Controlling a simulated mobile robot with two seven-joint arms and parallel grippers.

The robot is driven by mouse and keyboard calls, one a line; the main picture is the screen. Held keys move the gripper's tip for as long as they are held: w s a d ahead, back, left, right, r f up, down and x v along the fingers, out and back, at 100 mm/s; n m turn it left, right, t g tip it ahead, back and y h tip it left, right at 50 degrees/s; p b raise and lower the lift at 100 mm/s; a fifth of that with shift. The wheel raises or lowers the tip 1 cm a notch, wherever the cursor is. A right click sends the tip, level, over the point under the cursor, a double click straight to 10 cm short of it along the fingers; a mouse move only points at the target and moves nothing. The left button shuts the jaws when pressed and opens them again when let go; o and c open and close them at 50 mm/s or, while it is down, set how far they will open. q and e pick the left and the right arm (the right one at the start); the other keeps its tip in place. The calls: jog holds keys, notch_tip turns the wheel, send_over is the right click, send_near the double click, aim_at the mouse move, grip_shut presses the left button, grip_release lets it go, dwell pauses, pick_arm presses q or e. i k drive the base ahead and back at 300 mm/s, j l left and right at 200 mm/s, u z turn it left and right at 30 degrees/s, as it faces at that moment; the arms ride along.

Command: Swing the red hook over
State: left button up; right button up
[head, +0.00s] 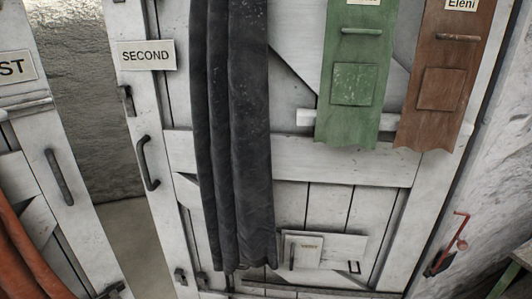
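The red hook (463,228) is a thin bent red rod at the lower right. It sits by the right edge of the white plank door (300,158) labelled SECOND, beside the rough pale wall. Its lower end meets a small dark fitting (440,263). The rod's upper part stands up from there with a bent tip. I cannot tell whether it engages anything on the door. Neither of my grippers shows in the head view.
A dark curtain (235,130) hangs down the door. Green (353,85) and brown (440,85) cloths with pockets hang from a white rail. A small hatch (335,252) is low on the door. A second white door (50,175) and orange cloth (22,255) are at left.

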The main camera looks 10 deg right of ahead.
aim_at(462, 245)
jog(key=z, duration=1.7)
